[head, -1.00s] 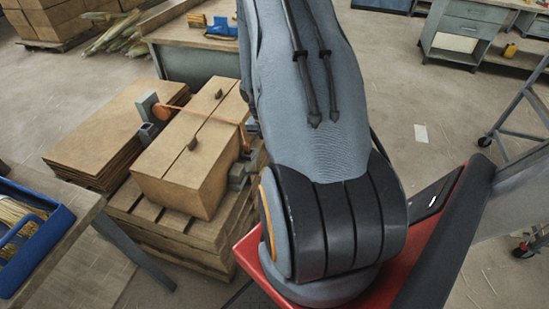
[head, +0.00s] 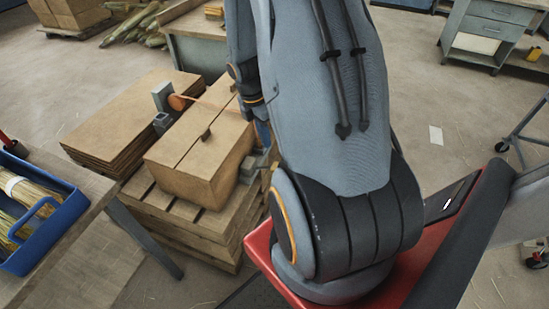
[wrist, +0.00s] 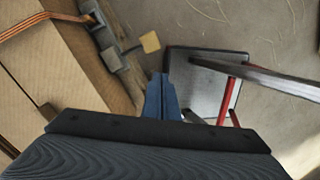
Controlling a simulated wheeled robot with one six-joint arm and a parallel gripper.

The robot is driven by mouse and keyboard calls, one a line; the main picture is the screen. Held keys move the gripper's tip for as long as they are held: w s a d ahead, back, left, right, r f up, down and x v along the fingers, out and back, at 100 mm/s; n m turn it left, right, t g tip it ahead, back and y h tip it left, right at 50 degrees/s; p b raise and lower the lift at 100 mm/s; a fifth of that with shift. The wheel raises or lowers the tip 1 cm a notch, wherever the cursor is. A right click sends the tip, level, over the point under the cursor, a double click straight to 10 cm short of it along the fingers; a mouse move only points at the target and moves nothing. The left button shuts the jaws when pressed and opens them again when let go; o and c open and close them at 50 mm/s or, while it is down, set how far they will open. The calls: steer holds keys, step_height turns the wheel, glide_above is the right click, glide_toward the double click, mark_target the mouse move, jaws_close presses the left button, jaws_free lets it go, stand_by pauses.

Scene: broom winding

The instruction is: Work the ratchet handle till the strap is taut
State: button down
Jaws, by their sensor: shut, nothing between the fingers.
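An orange strap (head: 208,104) runs over the brown cartons (head: 195,158); it also shows in the wrist view (wrist: 38,20), where it meets grey metal fittings (wrist: 108,42) at the cartons' side. Grey fittings (head: 250,167) show beside the cartons in the head view, partly behind my arm. A small tan-yellow piece (wrist: 150,42) sticks out near them; I cannot tell whether it is the ratchet handle's end. My gripper (wrist: 162,80) is shut and empty, its blue fingers apart from the fittings and the tan piece. Its tips are mostly hidden in the head view.
The cartons stand on a wooden pallet (head: 180,222) beside stacked flat boards (head: 125,118). Grey posts and an orange disc (head: 178,102) stand at their far side. A blue crate of broom straw (head: 42,235) is at the left. Open floor (head: 410,95) lies to the right.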

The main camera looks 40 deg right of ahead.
steer(key=s+a+r+m+t, duration=0.1)
steer(key=s+a+r+m, duration=0.2)
steer(key=a+r+m, duration=0.4)
steer(key=s+a+r+m+t+y, duration=0.1)
steer(key=s+a+r+m, duration=0.2)
steer(key=a+r+m, duration=0.5)
steer(key=shift+a+m, duration=1.1)
steer(key=shift+a, duration=2.35)
